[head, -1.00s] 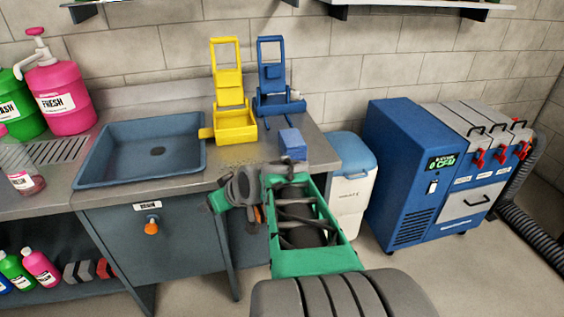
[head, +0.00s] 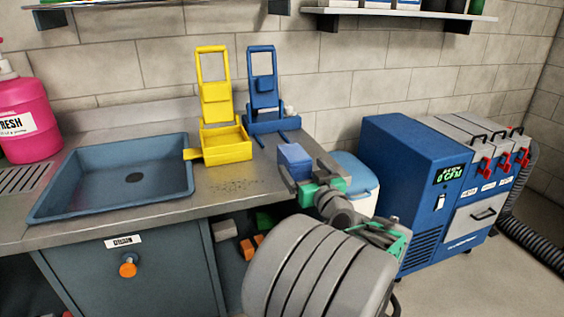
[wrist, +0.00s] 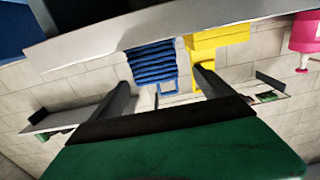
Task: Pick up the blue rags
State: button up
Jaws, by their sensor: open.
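The blue rags (head: 294,155) are a small folded stack on the right front part of the steel counter. In the wrist view, they show as a ribbed blue stack (wrist: 153,63) between the lines of my two fingers. My gripper (head: 303,183) is open at the near side of the rags, at the counter's front right edge. In the wrist view, my gripper (wrist: 165,78) has its fingers spread with nothing held. I cannot tell whether the fingertips overlap the sides of the stack.
A yellow wringer-like stand (head: 222,135) and a blue stand (head: 265,105) are behind the rags. A blue sink basin (head: 60,208) is to the left. A blue-lidded white bin (head: 355,175) and a blue machine (head: 400,190) stand to the right. The counter front (head: 225,200) is clear.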

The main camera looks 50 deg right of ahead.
aim_at(294, 152)
jog(key=shift+w+d, duration=0.3)
jog(key=shift+w, duration=0.25)
jog(key=x, duration=0.7)
jog(key=shift+s+d+r, duration=0.15)
jog(key=shift+d+r, duration=0.1)
jog(key=shift+d, duration=0.05)
jog(key=shift+c, duration=0.5)
jog(key=c, duration=1.6)
